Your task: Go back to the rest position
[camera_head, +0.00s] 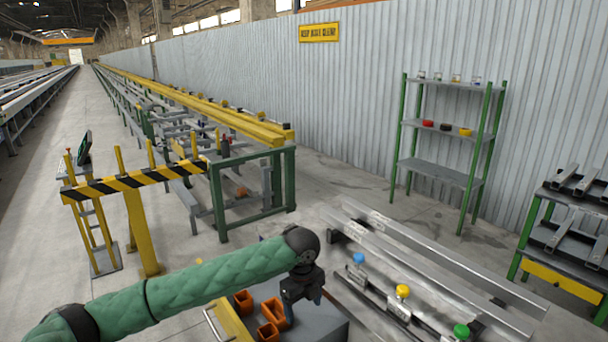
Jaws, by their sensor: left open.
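My left arm comes in from the lower left in a green quilted sleeve. My left gripper (302,289) is dark and points down, above a grey surface (330,325) at the bottom middle. Its jaws are open and I see nothing held between them. Orange open bins (271,312) stand on that surface just left of the gripper. My right gripper is not in view.
Metal rails (430,247) with blue, yellow (402,291) and green knobs lie to the right. A striped barrier (135,181) and green-framed runout table (255,190) stand beyond the arm. A green-post shelf (440,172) stands by the wall. Concrete floor is clear at left.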

